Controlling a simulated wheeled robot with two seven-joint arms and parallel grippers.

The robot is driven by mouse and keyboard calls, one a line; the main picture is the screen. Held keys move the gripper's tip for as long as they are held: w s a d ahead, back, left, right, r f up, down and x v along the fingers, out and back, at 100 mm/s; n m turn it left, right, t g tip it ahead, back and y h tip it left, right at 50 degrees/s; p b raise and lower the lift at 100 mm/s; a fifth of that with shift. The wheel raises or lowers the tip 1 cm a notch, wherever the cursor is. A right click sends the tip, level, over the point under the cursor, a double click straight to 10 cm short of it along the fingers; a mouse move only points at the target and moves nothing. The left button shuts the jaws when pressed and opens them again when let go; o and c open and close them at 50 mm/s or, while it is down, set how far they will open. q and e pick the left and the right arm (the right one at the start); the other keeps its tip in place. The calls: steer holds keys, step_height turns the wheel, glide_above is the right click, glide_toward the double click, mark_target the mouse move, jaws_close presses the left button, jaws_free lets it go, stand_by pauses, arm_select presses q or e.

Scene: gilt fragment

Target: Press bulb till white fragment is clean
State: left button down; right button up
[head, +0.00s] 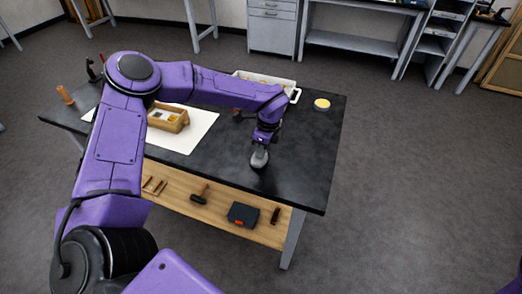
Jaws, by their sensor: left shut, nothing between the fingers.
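My left gripper (260,158) points down over the black tabletop near its front right part, shut and empty. A small dark reddish object (238,114), perhaps the bulb, sits left of my left wrist and is partly hidden by the arm. A wooden box (182,121) lies on a white sheet (199,133) to the left of the gripper. Small white and yellow pieces (160,115) show in it; I cannot tell for sure whether one is the white fragment, or how clean it is. My right gripper is out of view.
A white tray (297,96) stands at the table's back, behind my forearm. A round yellow-topped tin (321,104) is at the back right. An orange-brown tool (65,94) stands at the far left. The black table's (310,160) right part is clear.

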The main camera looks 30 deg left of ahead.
arm_select(q)
steer(key=shift+s+f, duration=0.1)
steer(key=r, duration=0.1)
steer(key=r+p, duration=0.1)
steer(key=r, duration=0.1)
steer(key=r+p, duration=0.1)
steer(key=shift+w+d+r, duration=0.2)
steer(key=shift+w+r, duration=0.1)
steer(key=shift+w, duration=0.05)
steer(key=shift+w+d+r+b, duration=0.1)
steer(key=shift+w+r+b, duration=0.1)
steer(key=shift+r+b, duration=0.35)
step_height(320, 180, up, 8)
steer(key=d+b, duration=0.1)
steer(key=b, duration=0.1)
steer(key=shift+w+r, duration=0.15)
steer(key=shift+w, duration=0.25)
